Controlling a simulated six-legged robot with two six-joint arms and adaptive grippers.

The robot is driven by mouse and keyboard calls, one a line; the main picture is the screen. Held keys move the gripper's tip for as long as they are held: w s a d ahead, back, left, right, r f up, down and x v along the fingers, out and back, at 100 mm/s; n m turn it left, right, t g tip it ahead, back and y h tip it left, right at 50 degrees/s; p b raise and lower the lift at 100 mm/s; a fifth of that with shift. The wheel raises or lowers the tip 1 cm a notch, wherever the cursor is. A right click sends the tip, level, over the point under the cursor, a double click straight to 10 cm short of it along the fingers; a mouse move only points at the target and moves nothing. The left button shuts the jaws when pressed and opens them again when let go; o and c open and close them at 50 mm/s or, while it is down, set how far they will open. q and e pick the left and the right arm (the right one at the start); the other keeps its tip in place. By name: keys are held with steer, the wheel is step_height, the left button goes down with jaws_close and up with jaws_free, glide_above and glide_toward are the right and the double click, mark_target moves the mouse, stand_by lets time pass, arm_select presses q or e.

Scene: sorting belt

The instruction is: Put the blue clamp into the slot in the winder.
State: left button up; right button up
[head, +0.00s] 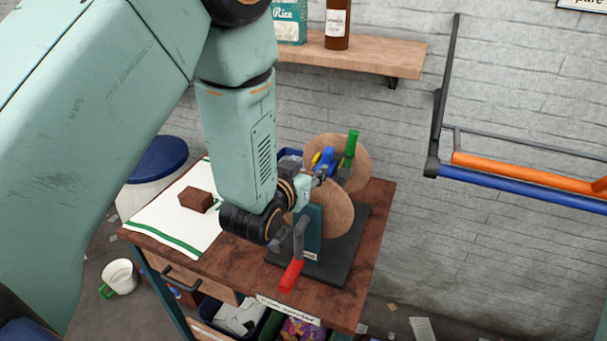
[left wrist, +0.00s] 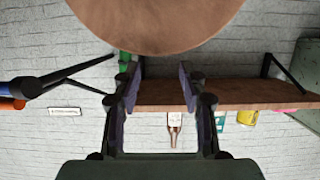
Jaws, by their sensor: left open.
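The winder has two round wooden discs, a near one (head: 328,207) and a far one (head: 352,150), on a dark base with a red crank handle (head: 291,275). A blue piece (head: 325,158), apparently the blue clamp, shows between the discs beside a yellow bit and an upright green piece (head: 351,146). My left gripper (head: 322,178) is open just below the blue piece, at the near disc's upper edge; contact cannot be told. In the left wrist view its fingers (left wrist: 157,80) are apart with nothing seen between them. The slot is hidden. My right gripper is out of view.
The winder stands on a brown workbench (head: 368,240). A brown block (head: 196,199) lies on a white, green-striped cloth (head: 165,228) at the left. A wall shelf (head: 380,60) holds a bottle and a rice box. A rack with orange and blue bars (head: 520,185) is at the right.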

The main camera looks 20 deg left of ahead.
arm_select(q)
steer(key=shift+v, duration=1.2)
steer(key=shift+w+d, duration=0.1)
steer(key=shift+d, duration=0.1)
steer(key=shift+a, duration=0.15)
